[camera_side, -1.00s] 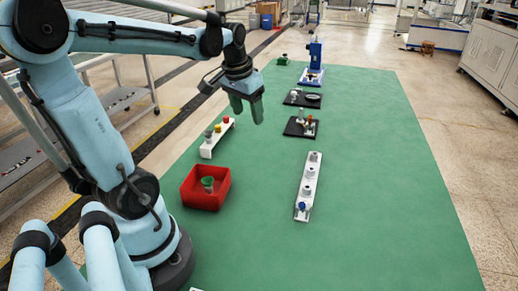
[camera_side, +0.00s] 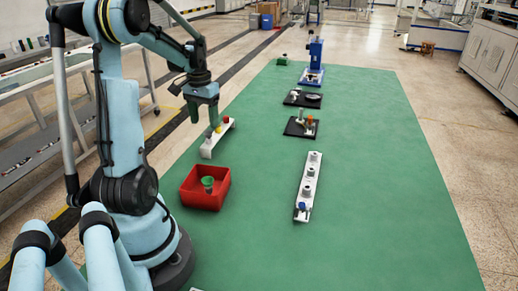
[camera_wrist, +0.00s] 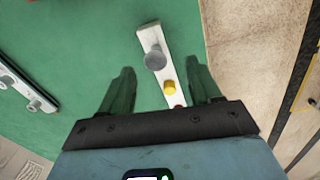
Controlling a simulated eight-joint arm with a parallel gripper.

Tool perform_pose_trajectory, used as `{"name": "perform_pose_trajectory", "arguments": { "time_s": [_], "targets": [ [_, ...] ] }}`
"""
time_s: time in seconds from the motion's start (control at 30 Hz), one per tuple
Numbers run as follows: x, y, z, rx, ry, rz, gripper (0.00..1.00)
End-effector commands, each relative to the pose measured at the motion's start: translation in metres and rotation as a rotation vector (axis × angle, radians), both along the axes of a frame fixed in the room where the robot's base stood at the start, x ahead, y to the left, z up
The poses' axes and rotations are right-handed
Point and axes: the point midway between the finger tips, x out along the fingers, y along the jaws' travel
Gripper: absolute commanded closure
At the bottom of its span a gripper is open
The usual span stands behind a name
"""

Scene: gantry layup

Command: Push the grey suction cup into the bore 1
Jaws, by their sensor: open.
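The grey suction cup (camera_side: 208,133) stands at the near end of a white holder (camera_side: 207,152), beside a yellow cup (camera_side: 218,129) and a red cup (camera_side: 226,120). In the wrist view the grey cup (camera_wrist: 155,58) is the largest, with the yellow cup (camera_wrist: 168,88) below it. My gripper (camera_side: 204,122) is open and empty, above the holder. In the wrist view its fingers (camera_wrist: 160,68) lie either side of the holder, touching nothing visible. A white rail (camera_side: 311,170) with several round bores lies to the right. I cannot tell which is bore 1.
A red bin (camera_side: 193,200) with a green cup (camera_side: 208,182) stands in front of the holder. Black trays (camera_side: 293,130) with small parts and a blue press (camera_side: 315,58) stand farther back. The green mat (camera_side: 390,200) is clear on the right.

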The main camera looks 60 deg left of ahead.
Motion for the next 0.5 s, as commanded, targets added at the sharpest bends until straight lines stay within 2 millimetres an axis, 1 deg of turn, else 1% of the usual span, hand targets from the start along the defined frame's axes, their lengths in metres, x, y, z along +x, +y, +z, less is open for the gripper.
{"name": "perform_pose_trajectory", "arguments": {
  "time_s": [0.27,0.5],
  "targets": [
    [0.002,-0.001,-0.018,0.000,0.000,-0.001,0.37],
    [0.006,-0.004,-0.050,0.001,-0.001,-0.001,0.37]
  ]
}}
